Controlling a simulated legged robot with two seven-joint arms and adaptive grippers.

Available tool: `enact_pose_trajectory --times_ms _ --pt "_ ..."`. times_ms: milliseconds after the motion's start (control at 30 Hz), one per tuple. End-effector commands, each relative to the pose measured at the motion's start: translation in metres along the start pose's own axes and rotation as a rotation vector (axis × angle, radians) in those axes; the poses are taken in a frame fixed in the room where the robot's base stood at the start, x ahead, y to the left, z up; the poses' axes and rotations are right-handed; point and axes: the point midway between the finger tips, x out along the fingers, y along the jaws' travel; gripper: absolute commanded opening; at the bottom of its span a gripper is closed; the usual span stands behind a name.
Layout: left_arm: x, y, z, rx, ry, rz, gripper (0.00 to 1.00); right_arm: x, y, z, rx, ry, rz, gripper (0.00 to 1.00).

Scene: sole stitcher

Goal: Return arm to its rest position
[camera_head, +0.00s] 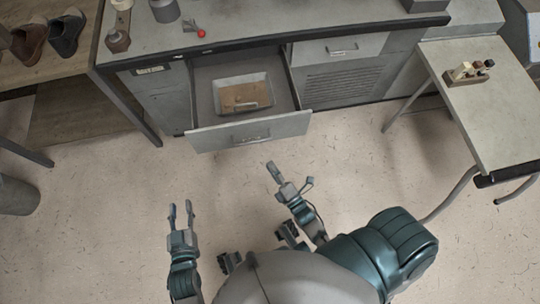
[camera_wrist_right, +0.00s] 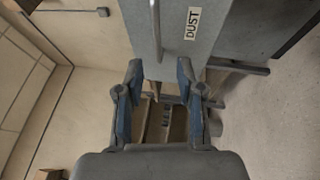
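My left gripper (camera_head: 181,208) is open and empty, low in front of the cabinet, its two fingers apart and pointing toward the cabinet. My right gripper (camera_head: 273,168) is just in front of the open drawer (camera_head: 205,140), right of its handle. In the right wrist view, my right gripper (camera_wrist_right: 160,72) has its two blue-grey fingers apart, with nothing held between them. A grey panel with a "DUST" label (camera_wrist_right: 193,23) and a bar handle (camera_wrist_right: 155,28) lies beyond the fingertips. No contact between either gripper and the drawer is visible.
The drawer holds a light tray (camera_head: 218,84) with a brown thing inside. A workbench (camera_head: 260,20) stands above it. A side table (camera_head: 500,120) with small items (camera_head: 472,70) is at right. Shoes (camera_head: 66,32) sit on a shelf at left. Floor around the grippers is clear.

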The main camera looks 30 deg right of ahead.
Motion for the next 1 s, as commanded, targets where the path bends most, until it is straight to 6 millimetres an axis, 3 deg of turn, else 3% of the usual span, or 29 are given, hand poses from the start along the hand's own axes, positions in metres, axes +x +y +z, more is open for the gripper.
enact_pose_trajectory --times_ms 400,533,800,1000 --pt "0.001 0.0 0.0 -0.001 0.0 0.0 0.37 0.001 0.0 0.0 0.001 0.0 -0.001 0.37" --pt "0.0 0.0 0.0 0.0 0.0 0.0 0.37 0.004 0.007 0.002 0.087 -0.002 -0.02 0.37" --pt "0.0 0.0 0.0 0.0 0.0 0.0 0.37 0.016 0.057 0.004 0.778 -0.05 -0.184 0.37" --pt "0.0 0.0 0.0 0.0 0.0 0.0 0.37 0.013 0.086 -0.003 1.156 -0.106 -0.282 0.37"
